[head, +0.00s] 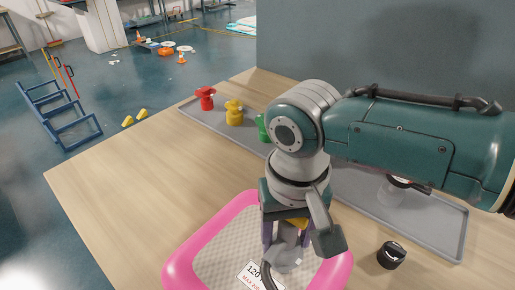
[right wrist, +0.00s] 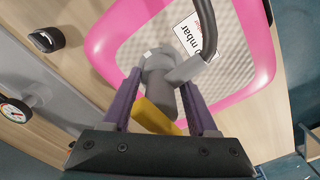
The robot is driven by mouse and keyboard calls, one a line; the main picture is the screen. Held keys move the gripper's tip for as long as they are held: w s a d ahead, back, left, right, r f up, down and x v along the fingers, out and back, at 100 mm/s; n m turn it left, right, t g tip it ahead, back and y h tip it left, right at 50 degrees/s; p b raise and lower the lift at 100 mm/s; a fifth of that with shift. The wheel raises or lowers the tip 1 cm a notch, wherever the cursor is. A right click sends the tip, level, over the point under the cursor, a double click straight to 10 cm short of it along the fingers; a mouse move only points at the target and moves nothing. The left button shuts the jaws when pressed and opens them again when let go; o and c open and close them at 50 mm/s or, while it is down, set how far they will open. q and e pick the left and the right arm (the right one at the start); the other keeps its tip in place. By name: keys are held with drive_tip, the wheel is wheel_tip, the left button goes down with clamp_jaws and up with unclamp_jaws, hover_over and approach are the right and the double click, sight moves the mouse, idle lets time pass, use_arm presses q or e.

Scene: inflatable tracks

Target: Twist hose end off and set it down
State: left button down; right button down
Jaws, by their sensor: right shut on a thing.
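My right gripper (head: 285,245) is over the pink-rimmed inflatable track (head: 185,250) on the bench. In the right wrist view its purple fingers (right wrist: 160,100) are closed around the grey hose end (right wrist: 160,65). The hose end (head: 288,258) also shows below the gripper in the head view. A dark hose (right wrist: 237,38) curves away from its angled side. A yellow piece (right wrist: 155,117) shows between the fingers; I cannot tell what it belongs to. Whether the hose end still touches the track's valve is hidden. My left gripper is not in view.
A grey tray (head: 450,226) runs along the back of the bench. It holds red (head: 205,98), yellow (head: 234,112) and green (head: 262,127) fittings, and a gauge (right wrist: 15,110) at its right part. A black cap (head: 391,255) lies right of the track. The bench's left part is clear.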

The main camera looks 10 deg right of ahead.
sight(289, 225)
idle(0.4)
drive_tip(key=shift+r, duration=0.1)
drive_tip(key=shift+r+p, duration=1.7)
drive_tip(key=shift+p, duration=0.25)
drive_tip(key=shift+r+p, duration=0.7)
drive_tip(key=shift+p, duration=0.05)
